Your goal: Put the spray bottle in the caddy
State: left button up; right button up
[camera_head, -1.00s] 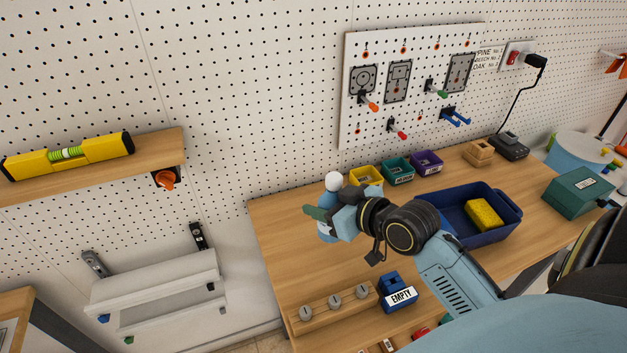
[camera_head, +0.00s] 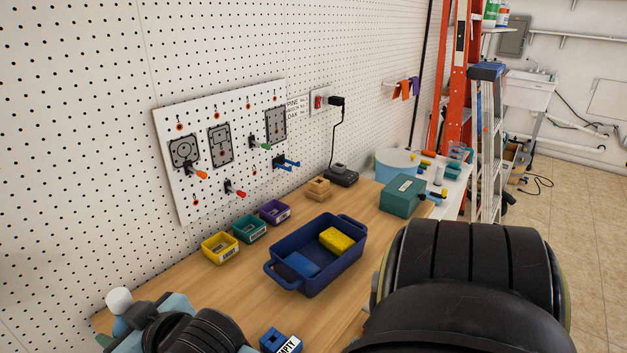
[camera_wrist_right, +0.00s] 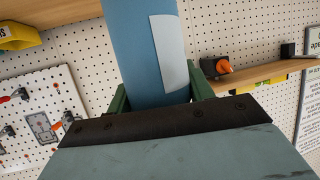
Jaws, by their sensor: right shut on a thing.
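The spray bottle (camera_head: 118,299), blue with a white cap, is in the lower left corner of the head view, over the left end of the bench. My right gripper (camera_head: 118,328) is shut on it. In the right wrist view the bottle's blue body with a pale label (camera_wrist_right: 145,45) stands between the green fingers (camera_wrist_right: 160,95). The caddy (camera_head: 340,270), a dark blue open tub with end handles, sits on the bench, to the right of the bottle and apart from it. My left gripper is not in view.
The caddy holds a yellow sponge (camera_head: 337,240) and a blue block (camera_head: 300,264). Yellow (camera_head: 220,248), teal (camera_head: 249,229) and purple (camera_head: 274,212) bins line the wall side. A blue box marked EMPTY (camera_head: 280,341) is in front. A green case (camera_head: 402,196) stands further right.

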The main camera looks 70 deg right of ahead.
aim_at(319, 261)
jog(key=u, duration=0.05)
jog(key=k, duration=0.4)
jog(key=u, duration=2.05)
jog(key=k, duration=2.15)
jog(key=z, duration=1.55)
jog(key=i, duration=1)
jog(key=u, duration=0.05)
